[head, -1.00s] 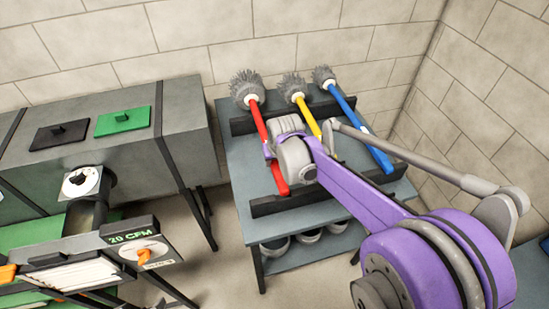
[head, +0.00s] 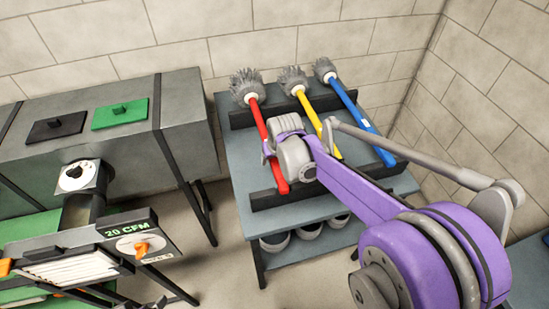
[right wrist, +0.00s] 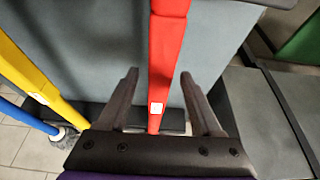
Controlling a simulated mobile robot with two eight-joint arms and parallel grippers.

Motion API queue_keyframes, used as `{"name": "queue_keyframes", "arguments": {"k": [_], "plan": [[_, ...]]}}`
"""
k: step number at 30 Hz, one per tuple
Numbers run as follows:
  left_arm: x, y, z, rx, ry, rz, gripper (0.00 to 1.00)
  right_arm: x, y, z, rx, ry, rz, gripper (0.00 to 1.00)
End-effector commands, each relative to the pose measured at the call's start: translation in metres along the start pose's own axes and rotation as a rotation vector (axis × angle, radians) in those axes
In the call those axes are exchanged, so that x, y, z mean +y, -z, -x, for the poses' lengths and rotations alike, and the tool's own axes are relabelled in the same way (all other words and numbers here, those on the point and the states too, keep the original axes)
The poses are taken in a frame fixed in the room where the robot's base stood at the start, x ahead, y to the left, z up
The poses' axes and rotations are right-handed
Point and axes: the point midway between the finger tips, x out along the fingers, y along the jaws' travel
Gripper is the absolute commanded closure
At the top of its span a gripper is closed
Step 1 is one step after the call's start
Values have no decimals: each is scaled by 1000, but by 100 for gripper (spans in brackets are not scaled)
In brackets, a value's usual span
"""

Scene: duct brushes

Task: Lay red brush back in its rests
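The red brush (head: 258,121) lies with its grey bristle head (head: 246,86) at the back, over the rear rest (head: 238,119), and its handle end over the front rest (head: 262,200). In the head view my right gripper (head: 269,146) is at the middle of the red handle and partly hides it. In the right wrist view the red handle (right wrist: 166,50) runs between the two spread fingers of my right gripper (right wrist: 158,78), with a gap on each side. Whether the handle fully touches both rests is hard to tell. My left gripper is not in view.
The yellow brush (head: 309,111) and blue brush (head: 352,107) lie to the right of the red one, close to my arm. The grey table (head: 237,165) has round items on its lower shelf. A grey duct (head: 185,125) stands to the left; a block wall is behind.

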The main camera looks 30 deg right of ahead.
Motion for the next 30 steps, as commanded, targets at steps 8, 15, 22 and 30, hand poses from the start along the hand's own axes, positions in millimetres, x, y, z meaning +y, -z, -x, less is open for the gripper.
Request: {"name": "queue_keyframes", "arguments": {"k": [8, 15, 22, 30], "plan": [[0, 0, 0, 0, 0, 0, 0, 0, 0, 0, -1, 0, 0, 31], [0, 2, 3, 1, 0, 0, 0, 0, 0, 27, 0, 0, 0, 31], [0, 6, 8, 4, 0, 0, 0, 0, 0, 74, 0, 0, 0, 31], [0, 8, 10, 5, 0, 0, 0, 0, 0, 106, 0, 0, 0, 31]]}}
